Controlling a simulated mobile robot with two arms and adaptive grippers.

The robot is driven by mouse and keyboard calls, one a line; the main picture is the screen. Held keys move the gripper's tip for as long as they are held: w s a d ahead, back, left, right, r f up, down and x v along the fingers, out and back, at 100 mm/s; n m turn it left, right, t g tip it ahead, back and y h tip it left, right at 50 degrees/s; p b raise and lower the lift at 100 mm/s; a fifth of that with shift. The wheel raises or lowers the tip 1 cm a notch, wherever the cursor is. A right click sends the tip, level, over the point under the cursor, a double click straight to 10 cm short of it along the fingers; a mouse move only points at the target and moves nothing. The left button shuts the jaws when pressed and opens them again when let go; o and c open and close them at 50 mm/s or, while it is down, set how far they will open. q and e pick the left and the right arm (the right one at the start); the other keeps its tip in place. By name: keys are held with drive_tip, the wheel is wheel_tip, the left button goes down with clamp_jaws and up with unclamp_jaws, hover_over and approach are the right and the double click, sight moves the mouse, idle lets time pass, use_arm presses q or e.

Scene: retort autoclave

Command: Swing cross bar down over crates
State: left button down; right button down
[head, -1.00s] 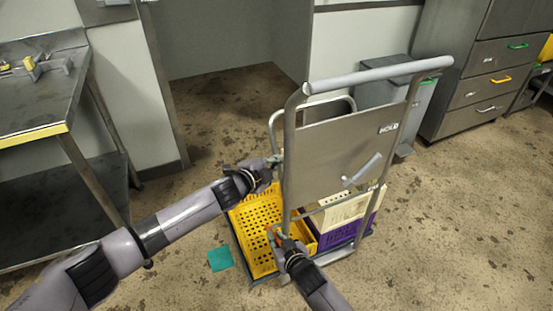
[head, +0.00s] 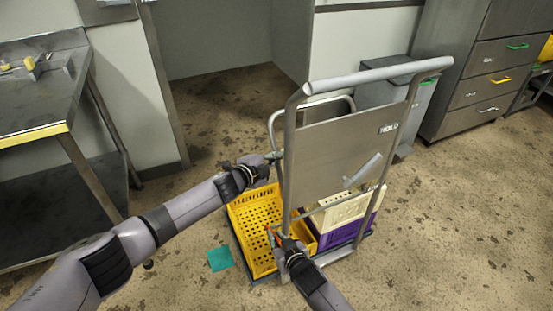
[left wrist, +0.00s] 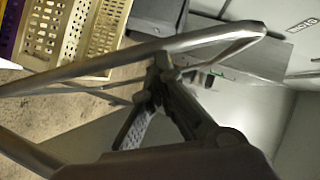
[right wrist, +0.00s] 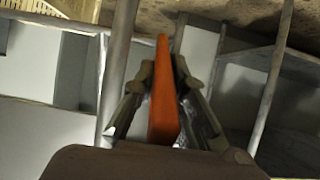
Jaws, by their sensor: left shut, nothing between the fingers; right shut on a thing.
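A grey trolley (head: 341,76) carries a yellow crate (head: 243,216), with a cream crate (head: 350,207) stacked on a purple crate (head: 338,236) beside it. A bent metal tube (head: 272,130) behind the upright panel may be the cross bar; it also shows in the left wrist view (left wrist: 130,53). My left gripper (head: 274,158) is shut and empty, close to this tube; whether it touches is unclear. My right gripper (head: 275,235) is lower, beside the trolley's near upright, shut on an orange piece (right wrist: 163,95). What that piece joins is hidden.
The panel (head: 345,150) stands upright and partly hides the crates. A steel table (head: 38,95) is at the left, drawer cabinets (head: 475,90) at the back right. A teal piece (head: 220,259) lies on the floor. Floor at the right is open.

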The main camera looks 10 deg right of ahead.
use_arm(q)
drive_tip(key=shift+w+a, duration=0.1)
drive_tip(key=shift+w, duration=0.05)
use_arm(e)
drive_tip(key=shift+s+f, duration=0.1)
drive_tip(key=c, duration=1.6)
unclamp_jaws()
drive_tip(key=v, duration=1.1)
use_arm(q)
drive_tip(key=shift+w+a+f, duration=0.1)
drive_tip(key=shift+w+f, duration=0.15)
drive_tip(key=shift+w, duration=0.25)
use_arm(e)
drive_tip(key=s+d+f+g+h, duration=0.1)
drive_tip(key=s+d+f+g, duration=0.3)
drive_tip(key=s+f, duration=0.5)
drive_tip(key=s+d+f+m+g+h, duration=0.1)
drive_tip(key=s+d+f+g+h, duration=0.1)
drive_tip(key=s+d+f+g, duration=0.3)
drive_tip(key=s+d+f, duration=0.2)
drive_tip(key=s+f, duration=0.2)
drive_tip(key=s, duration=0.1)
drive_tip(key=shift+s+d+f+h, duration=0.2)
drive_tip(key=shift+s+d+h, duration=0.1)
drive_tip(key=shift+s+d, duration=0.05)
use_arm(q)
drive_tip(key=shift+s, duration=0.1)
